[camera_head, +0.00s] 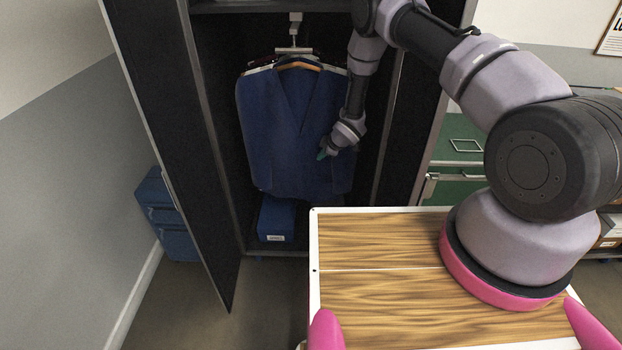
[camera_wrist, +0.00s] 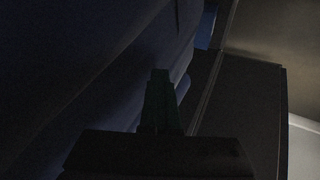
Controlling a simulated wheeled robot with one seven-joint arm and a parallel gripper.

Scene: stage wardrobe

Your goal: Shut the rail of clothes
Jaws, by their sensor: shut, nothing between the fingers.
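The rail of clothes (camera_head: 295,50) is at the top inside the dark wardrobe (camera_head: 215,120) in the head view. Blue garments (camera_head: 280,135) hang from it on hangers, facing me. The wardrobe's door (camera_head: 165,130) stands open on the left. My gripper (camera_head: 322,154) is inside the wardrobe at the right side of the front blue garment, very near or touching it; I cannot tell which. In the wrist view my gripper's shut fingers (camera_wrist: 160,100) show dark, beside the blue cloth (camera_wrist: 85,75), with nothing between them. The wrist view is very dim.
A blue box (camera_head: 276,220) stands on the wardrobe floor under the garments. Blue cases (camera_head: 167,215) stand outside, left of the door. A green cabinet (camera_head: 458,160) stands to the right. The floor in front of the door is clear.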

